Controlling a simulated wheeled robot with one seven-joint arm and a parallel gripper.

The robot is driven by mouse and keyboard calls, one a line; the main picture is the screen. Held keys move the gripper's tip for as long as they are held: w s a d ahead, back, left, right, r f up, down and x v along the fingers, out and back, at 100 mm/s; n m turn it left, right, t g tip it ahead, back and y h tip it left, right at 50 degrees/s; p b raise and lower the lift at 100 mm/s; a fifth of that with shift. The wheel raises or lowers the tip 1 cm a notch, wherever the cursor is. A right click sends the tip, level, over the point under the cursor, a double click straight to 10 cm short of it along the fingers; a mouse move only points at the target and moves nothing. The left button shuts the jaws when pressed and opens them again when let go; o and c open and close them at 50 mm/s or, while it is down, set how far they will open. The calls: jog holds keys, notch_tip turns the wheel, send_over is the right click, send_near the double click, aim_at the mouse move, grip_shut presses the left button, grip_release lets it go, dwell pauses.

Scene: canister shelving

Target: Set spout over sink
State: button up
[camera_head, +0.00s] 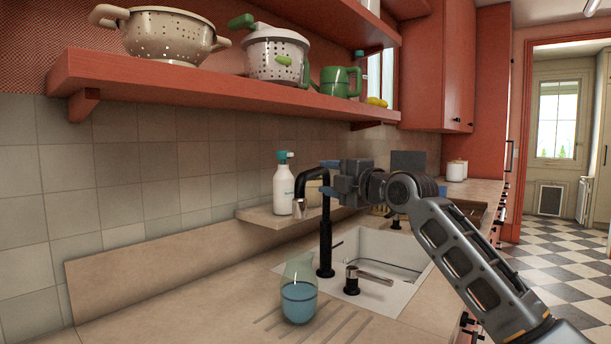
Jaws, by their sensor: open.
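A black faucet (326,235) stands at the back left edge of the white sink (405,262). Its spout (303,207) arches to the left, and the metal tip points down over the counter, outside the basin. A separate lever handle (375,277) sits on a black base in front of the faucet. My gripper (330,179) is at the top of the faucet column, on its right side, pointing left. It is open, and the fingers are small and partly merge with the dark spout, so I cannot tell whether they touch it.
A glass pitcher with blue liquid (299,300) stands on the counter left of the sink. A white soap bottle (283,188) stands on the ledge behind the spout. A red shelf (200,88) with colanders and a green pot hangs above. The counter at left is clear.

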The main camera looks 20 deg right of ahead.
aim_at(315, 175)
jog(key=shift+p+x, duration=0.6)
jog(key=shift+x, duration=2.75)
jog(key=shift+c, duration=0.3)
grip_shut()
